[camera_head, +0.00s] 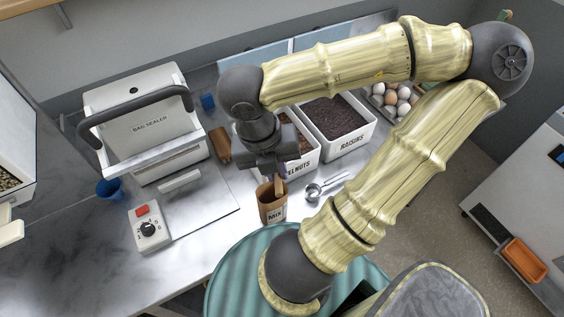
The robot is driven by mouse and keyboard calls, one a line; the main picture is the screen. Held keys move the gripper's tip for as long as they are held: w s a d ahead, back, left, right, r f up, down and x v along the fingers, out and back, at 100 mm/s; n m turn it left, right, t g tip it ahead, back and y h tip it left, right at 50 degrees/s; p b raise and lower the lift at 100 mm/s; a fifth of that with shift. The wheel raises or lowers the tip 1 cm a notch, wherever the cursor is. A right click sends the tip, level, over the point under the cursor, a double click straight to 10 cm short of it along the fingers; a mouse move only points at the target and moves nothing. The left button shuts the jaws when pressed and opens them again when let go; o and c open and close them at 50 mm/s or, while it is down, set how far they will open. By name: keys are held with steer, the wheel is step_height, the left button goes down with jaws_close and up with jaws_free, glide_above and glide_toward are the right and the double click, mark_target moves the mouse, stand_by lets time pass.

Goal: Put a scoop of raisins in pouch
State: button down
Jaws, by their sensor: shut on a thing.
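The raisins bin (352,143) is a white box, labelled RAISINS, filled with small dark pieces (333,115). A brown open-topped pouch (272,212) labelled MIX stands upright on the counter near its front edge. My gripper (277,178) points down just above the pouch. A metal scoop (314,191) lies on the counter right of the pouch.
A second white bin (304,165), its label ending in ELNUTS, stands close behind my gripper, partly hidden. A bag sealer (150,125), control box (149,230) and blue cup (109,190) are at left. Eggs (391,98) sit at back right. The front-left counter is clear.

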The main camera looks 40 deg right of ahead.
mark_target(277, 191)
steer(key=shift+s+a+m+b, duration=0.8)
steer(key=shift+a+m, duration=1.3)
steer(key=shift+a, duration=2.25)
steer(key=shift+s+d+r+n+t+y+p, duration=0.35)
steer(key=shift+d+y, duration=0.7)
steer(key=shift+y, duration=1.35)
steer(key=shift+s+d+f+t+y+b, duration=0.15)
steer(key=shift+d+t+y, duration=0.6)
steer(key=shift+y, duration=1.65)
steer(key=shift+s+d+r+n+t+y+p, duration=0.2)
steer(key=shift+d+y, duration=1.1)
steer(key=shift+y, duration=1.1)
steer(key=shift+s+d+y+b, duration=0.2)
steer(key=shift+d+y+b, duration=0.35)
steer(key=shift+y, duration=0.35)
steer(key=shift+r, duration=0.1)
step_height(277, 191, up, 5)
steer(key=p, duration=0.5)
